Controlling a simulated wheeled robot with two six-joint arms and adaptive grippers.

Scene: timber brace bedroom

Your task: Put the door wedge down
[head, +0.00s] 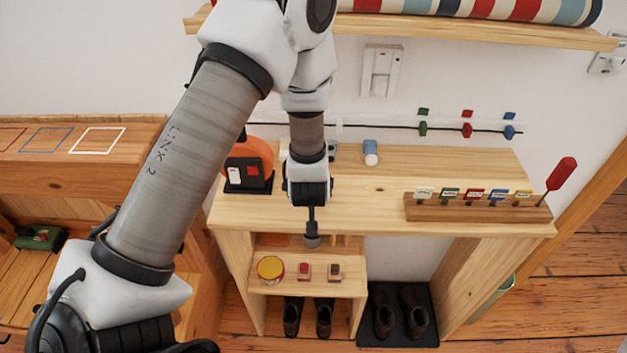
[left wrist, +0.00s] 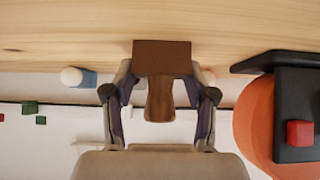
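The door wedge (left wrist: 162,57) is a dark brown block in the left wrist view, with a narrower part (left wrist: 160,100) reaching back toward my palm. My left gripper (left wrist: 162,75) has a finger on each side of it and is shut on it. In the head view my left gripper (head: 312,238) points down by the front edge of the wooden bench top (head: 380,192). The wedge cannot be made out there. Whether its underside touches any surface cannot be told. My right gripper is in neither view.
An orange object with a black switch base (head: 248,175) stands left of my gripper. A blue-and-white bottle (head: 371,153) and a tag rack (head: 478,212) stand to the right. Below is a small shelf (head: 330,288) with a yellow tin (head: 270,269). The middle bench top is clear.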

